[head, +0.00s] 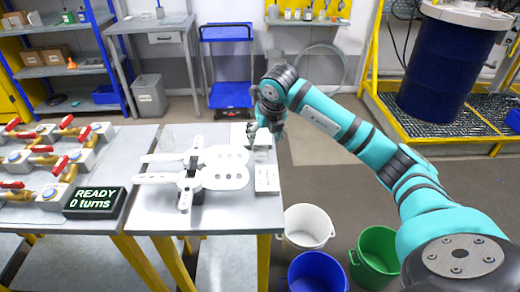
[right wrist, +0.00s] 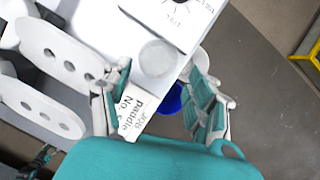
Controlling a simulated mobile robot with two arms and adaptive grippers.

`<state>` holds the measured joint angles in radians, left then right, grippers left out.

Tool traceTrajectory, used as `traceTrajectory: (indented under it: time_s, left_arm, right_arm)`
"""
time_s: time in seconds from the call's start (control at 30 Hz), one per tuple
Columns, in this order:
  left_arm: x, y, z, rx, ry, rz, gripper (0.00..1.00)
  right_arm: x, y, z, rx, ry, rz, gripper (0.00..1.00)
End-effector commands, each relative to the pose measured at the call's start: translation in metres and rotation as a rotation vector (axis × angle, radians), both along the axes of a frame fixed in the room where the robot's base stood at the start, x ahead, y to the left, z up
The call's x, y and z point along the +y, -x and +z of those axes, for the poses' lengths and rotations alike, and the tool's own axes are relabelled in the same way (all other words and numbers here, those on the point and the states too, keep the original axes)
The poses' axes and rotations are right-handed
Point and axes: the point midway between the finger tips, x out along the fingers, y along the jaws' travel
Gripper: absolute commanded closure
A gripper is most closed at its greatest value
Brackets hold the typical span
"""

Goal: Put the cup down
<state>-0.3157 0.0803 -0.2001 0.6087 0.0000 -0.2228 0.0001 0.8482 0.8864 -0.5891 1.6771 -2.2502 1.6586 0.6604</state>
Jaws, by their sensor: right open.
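A translucent round cup (right wrist: 157,57) stands upright on the tabletop. It is seen from above in the right wrist view, between and just beyond my fingertips. In the head view, the cup (head: 263,143) shows faintly near the right edge of the grey table (head: 225,214). My right gripper (right wrist: 160,72) is open, with a finger to each side of the cup and gaps between. In the head view, my right gripper (head: 270,122) is over the table's right edge. My left gripper does not show clearly.
White perforated paddles (head: 222,168) lie left of the cup. A printed card (head: 267,178) lies in front of it. Red-handled valves (head: 45,155) and a READY display (head: 94,201) are further left. White (head: 306,226), blue (head: 318,272) and green (head: 376,257) buckets stand on the floor.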

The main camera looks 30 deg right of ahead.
Motion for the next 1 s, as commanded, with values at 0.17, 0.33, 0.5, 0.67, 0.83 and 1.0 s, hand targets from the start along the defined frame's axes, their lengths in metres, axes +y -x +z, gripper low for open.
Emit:
traceTrajectory:
  time_s: [0.17,0.33,0.5,0.67,0.83,1.0]
  left_arm:
    - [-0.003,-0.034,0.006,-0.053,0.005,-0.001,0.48]
    - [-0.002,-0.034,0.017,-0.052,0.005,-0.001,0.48]
    - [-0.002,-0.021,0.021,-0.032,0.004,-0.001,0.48]
    - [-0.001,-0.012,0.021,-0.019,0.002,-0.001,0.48]
    - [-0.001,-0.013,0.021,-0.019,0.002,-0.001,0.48]
    - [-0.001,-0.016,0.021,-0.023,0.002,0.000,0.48]
  right_arm:
    - [-0.001,-0.005,-0.011,0.000,0.000,0.001,0.40]
    - [0.000,-0.012,-0.028,0.005,-0.002,-0.001,0.40]
    - [-0.002,-0.022,-0.051,0.002,-0.001,-0.001,0.40]
    - [-0.003,-0.025,-0.059,0.000,0.000,0.001,0.40]
    - [-0.003,-0.025,-0.059,-0.001,0.001,0.001,0.41]
    - [-0.003,-0.025,-0.058,-0.001,0.001,0.001,0.63]
